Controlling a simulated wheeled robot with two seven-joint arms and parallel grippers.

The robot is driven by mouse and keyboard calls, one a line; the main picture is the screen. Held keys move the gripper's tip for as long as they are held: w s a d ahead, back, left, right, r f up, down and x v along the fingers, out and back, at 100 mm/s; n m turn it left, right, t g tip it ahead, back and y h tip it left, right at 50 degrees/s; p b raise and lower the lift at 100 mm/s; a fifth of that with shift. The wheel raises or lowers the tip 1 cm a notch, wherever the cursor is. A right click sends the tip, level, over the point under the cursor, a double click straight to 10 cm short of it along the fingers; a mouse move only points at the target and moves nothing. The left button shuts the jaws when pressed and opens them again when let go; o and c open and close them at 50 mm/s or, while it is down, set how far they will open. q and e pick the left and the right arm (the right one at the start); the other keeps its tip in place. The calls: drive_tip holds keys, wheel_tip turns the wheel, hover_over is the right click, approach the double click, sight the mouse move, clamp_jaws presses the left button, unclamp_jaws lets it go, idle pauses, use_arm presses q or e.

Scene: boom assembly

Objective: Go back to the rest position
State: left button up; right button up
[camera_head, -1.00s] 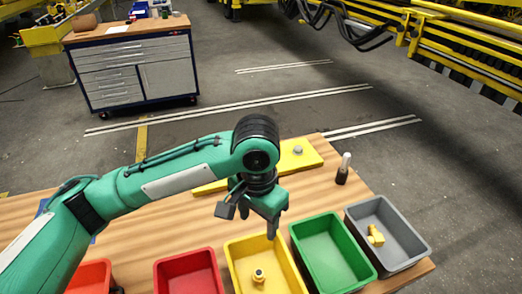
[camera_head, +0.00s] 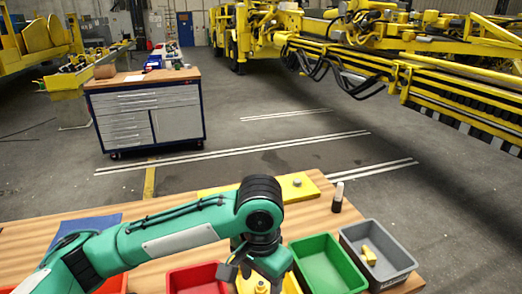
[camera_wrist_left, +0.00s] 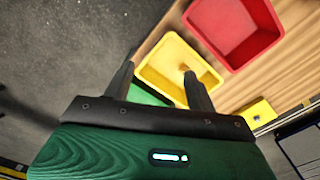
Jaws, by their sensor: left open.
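My left gripper (camera_wrist_left: 160,85) shows in the left wrist view with its two dark fingers apart and nothing between them. In the head view the green left arm reaches in from the left, and the left gripper (camera_head: 262,282) hangs over the yellow bin (camera_head: 289,284), its fingertips cut off or hidden at the bottom. A small brass-coloured part (camera_wrist_left: 184,68) lies in the yellow bin, which also shows in the left wrist view (camera_wrist_left: 158,62). My right gripper is not in view.
A red bin (camera_head: 196,280), green bin (camera_head: 325,262) and grey bin (camera_head: 385,275) stand along the wooden table's front (camera_head: 150,212). The grey bin holds yellow parts (camera_head: 369,256). A tool cabinet (camera_head: 150,112) stands beyond.

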use_arm(q)
drive_tip(key=s+a+f+n+t+h, duration=0.1)
drive_tip(key=s+f+h, duration=0.15)
drive_tip(key=f, duration=0.45)
drive_tip(key=s+a+f+n+t+h, duration=0.2)
drive_tip(key=f+h, duration=0.2)
drive_tip(key=f, duration=0.3)
drive_tip(key=s+a+f+n+y, duration=0.1)
drive_tip(key=s+a+f+y, duration=0.1)
drive_tip(key=s+a+f, duration=0.35)
drive_tip(key=s+a+f+n+y, duration=0.1)
drive_tip(key=s+a+f+y, duration=0.15)
drive_tip(key=a, duration=0.55)
drive_tip(key=s+a+f+n+y, duration=0.1)
drive_tip(key=s+a+f+y, duration=0.15)
drive_tip(key=s+a, duration=0.35)
wheel_tip(320, 180, down, 30)
drive_tip(key=s+a+f+g, duration=0.1)
drive_tip(key=s+a+f, duration=0.1)
drive_tip(key=s+f, duration=0.7)
drive_tip(key=s+a+f+g, duration=0.1)
drive_tip(key=s+f, duration=0.8)
drive_tip(key=f, duration=0.2)
drive_tip(key=shift+s+a+f, duration=0.2)
drive_tip(key=shift+a+f, duration=0.05)
drive_tip(key=shift+a, duration=0.1)
